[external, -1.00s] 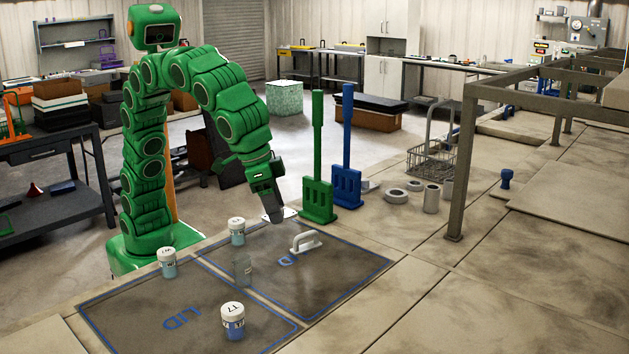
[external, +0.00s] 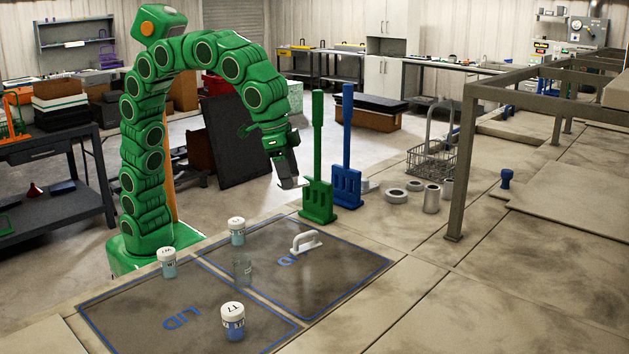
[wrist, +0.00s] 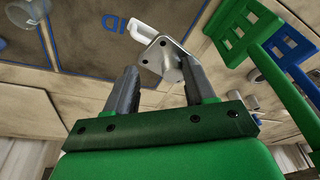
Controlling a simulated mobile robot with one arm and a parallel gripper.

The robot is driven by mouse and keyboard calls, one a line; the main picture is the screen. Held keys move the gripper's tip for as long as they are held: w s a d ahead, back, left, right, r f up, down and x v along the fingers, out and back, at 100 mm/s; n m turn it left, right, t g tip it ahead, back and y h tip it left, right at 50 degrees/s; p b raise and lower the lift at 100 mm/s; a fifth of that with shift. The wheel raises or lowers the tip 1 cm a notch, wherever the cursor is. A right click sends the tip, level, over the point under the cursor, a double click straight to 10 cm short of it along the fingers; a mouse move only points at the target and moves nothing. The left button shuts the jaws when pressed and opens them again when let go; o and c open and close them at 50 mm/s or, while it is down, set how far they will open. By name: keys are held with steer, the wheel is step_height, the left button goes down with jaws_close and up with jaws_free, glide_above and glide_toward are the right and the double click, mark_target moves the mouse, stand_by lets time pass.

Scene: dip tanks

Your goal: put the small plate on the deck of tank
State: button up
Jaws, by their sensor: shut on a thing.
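In the wrist view the plate (wrist: 158,58) is pale metal with rounded corners and small holes, tilted between the fingers of my gripper (wrist: 160,76). The tank deck (external: 415,320) is a stained tan surface. Two dark lid panels outlined in blue are set in it: the left lid (external: 140,312) and the right lid (external: 325,275).
A white handle (external: 306,241) stands on the right lid. Jars (external: 168,263) (external: 236,231) (external: 233,322) and a clear glass (external: 243,271) stand around the lids.

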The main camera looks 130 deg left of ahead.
steer(key=s+a+r+m, duration=0.3)
steer(key=s+a+m, duration=0.1)
steer(key=s+a, duration=0.65)
steer(key=s+a+f+n, duration=0.2)
steer(key=a+n, duration=0.2)
steer(key=a, duration=1)
steer(key=s+a+f+n, duration=0.25)
steer(key=a+n, duration=0.25)
steer(key=a, duration=1)
steer(key=shift+g+y, duration=0.4)
steer(key=shift+g, duration=0.1)
steer(key=w+a+f, duration=0.8)
steer(key=w+a, duration=0.1)
steer(key=shift+a+f, duration=0.3)
steer(key=shift+f, duration=0.1)
steer(key=shift+w+a+f, duration=0.4)
steer(key=shift+f, duration=0.25)
steer(key=shift+d+x, duration=0.15)
steer(key=shift+x, duration=0.6)
steer(key=shift+d+x, duration=0.15)
steer(key=shift+x, duration=0.55)
steer(key=shift+s+f, duration=0.15)
